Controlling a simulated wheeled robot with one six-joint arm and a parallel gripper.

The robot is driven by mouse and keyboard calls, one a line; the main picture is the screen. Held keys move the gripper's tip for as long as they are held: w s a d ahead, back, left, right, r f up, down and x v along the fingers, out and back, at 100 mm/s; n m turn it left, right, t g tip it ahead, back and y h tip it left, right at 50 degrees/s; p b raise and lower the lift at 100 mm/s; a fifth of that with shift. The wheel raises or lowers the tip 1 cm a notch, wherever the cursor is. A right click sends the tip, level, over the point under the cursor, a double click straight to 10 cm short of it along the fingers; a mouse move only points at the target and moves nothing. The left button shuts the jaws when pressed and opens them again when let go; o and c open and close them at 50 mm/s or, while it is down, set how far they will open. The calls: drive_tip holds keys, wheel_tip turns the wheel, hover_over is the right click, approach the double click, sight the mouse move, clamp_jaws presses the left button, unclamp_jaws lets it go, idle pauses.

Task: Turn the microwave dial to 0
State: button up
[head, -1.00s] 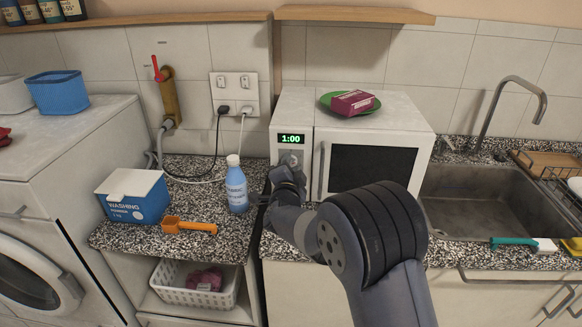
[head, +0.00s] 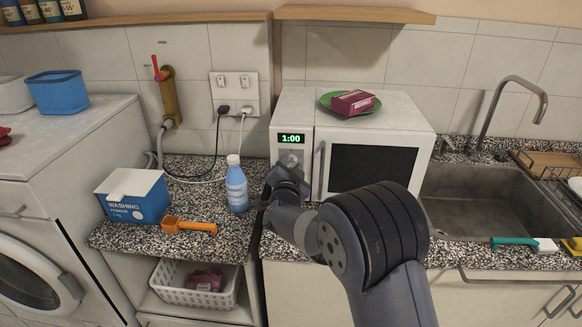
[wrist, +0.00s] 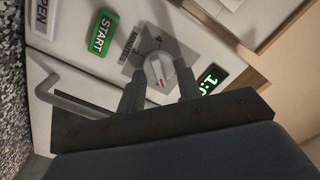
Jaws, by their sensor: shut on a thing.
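The white microwave (head: 425,135) stands on the speckled counter, its door closed. Its green display (head: 291,139) reads 1:00 in the head view. The round grey dial (wrist: 160,70), with a red pointer mark, sits on the control panel below the display. My gripper (wrist: 160,85) has one finger on each side of the dial and is shut on it in the wrist view. In the head view my gripper (head: 287,172) covers the lower control panel and part of the dial. A green START button (wrist: 102,32) and an OPEN button (wrist: 45,14) show in the wrist view.
A blue bottle (head: 236,190) stands close to the left of my gripper. A washing powder box (head: 135,195) and an orange-handled tool (head: 190,226) lie farther left. The sink (head: 470,205) is at right.

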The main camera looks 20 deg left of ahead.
drive_tip(key=n, duration=0.4)
drive_tip(key=shift+n+p, duration=0.3)
drive_tip(key=shift+p, duration=0.1)
drive_tip(key=shift+a+n+p, duration=0.1)
drive_tip(key=shift+n+p, duration=0.4)
drive_tip(key=shift+n, duration=1.3)
drive_tip(key=o, duration=0.9)
drive_tip(key=shift+o, duration=0.2)
drive_tip(key=shift+s, duration=0.1)
drive_tip(key=b+v, duration=0.2)
drive_tip(key=v, duration=0.8)
drive_tip(key=shift+s+b, duration=0.3)
drive_tip(key=shift+s, duration=0.05)
